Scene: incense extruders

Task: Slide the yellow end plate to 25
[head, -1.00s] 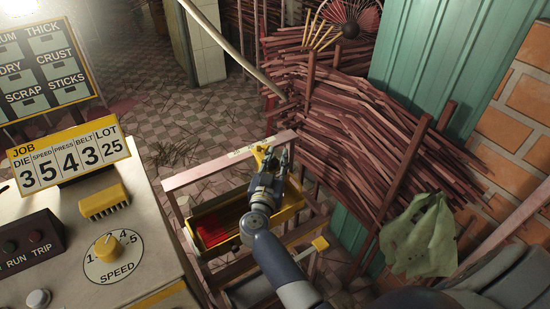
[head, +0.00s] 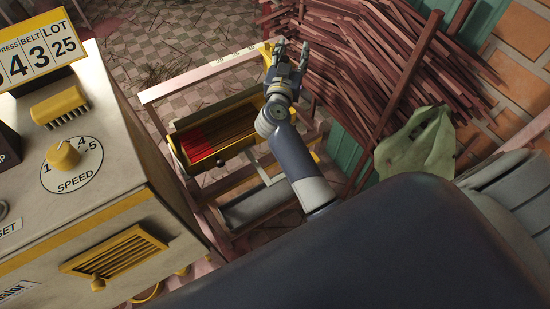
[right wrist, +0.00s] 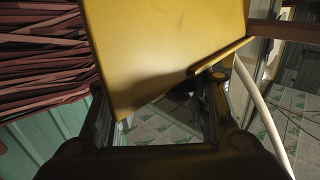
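The yellow end plate (head: 265,52) stands at the right end of the pale scale rail (head: 180,86), beside my right gripper (head: 289,46). In the right wrist view the plate (right wrist: 165,45) fills the upper middle, and my right gripper's fingers (right wrist: 160,108) are spread apart on either side of its lower part. I cannot tell whether a finger touches it. The small marks on the rail are too small to read surely, so the plate's reading is unclear. My left gripper is not in view.
A yellow-edged tray (head: 172,152) with red-tipped sticks sits below the rail. The cream machine (head: 130,150) with a speed knob (head: 63,154) stands at left. Piled dark red sticks (head: 350,70) and a green bag (head: 415,145) are at right.

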